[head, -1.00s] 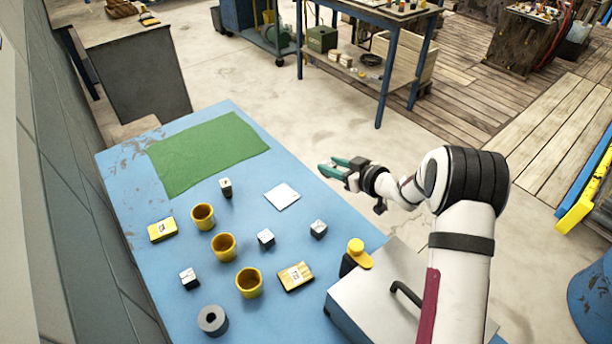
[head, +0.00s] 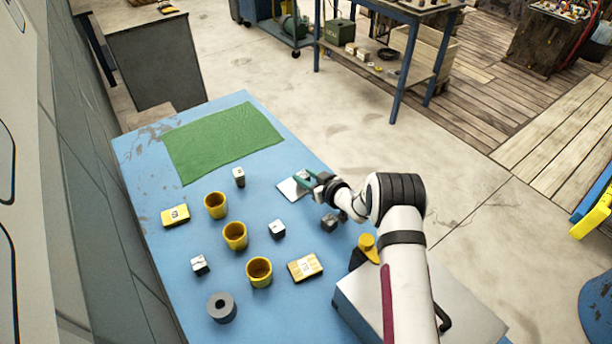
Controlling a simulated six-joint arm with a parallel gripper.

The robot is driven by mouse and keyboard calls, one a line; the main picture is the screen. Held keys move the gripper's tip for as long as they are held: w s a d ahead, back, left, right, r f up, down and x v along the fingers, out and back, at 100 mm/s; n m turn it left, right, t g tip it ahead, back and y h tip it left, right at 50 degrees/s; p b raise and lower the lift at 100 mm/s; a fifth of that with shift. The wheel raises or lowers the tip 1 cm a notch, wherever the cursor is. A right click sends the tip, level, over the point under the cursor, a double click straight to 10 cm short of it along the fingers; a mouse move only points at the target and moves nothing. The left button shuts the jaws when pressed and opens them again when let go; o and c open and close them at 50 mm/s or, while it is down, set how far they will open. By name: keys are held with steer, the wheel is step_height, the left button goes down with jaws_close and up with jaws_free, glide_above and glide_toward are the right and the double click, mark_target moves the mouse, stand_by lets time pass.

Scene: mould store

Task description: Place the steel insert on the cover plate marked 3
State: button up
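Several small steel blocks stand on the blue table: one near the green mat (head: 239,177), one in the middle (head: 277,229), one at front left (head: 200,264), and one under my wrist (head: 329,223). I cannot tell which is the steel insert. Two yellow plates with pale marked labels lie flat, one at left (head: 175,215) and one at right (head: 305,267); their marks are too small to read surely. A flat silver plate (head: 289,190) lies partly hidden behind my gripper (head: 303,179). My gripper's teal fingers are apart and empty, over that plate.
Three yellow cups (head: 216,205) stand in a row between the plates. A green mat (head: 222,140) covers the back. A grey case (head: 360,303) and a yellow-topped black object (head: 366,247) stand at right.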

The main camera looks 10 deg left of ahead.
steer(key=o, duration=0.4)
steer(key=shift+o, duration=0.2)
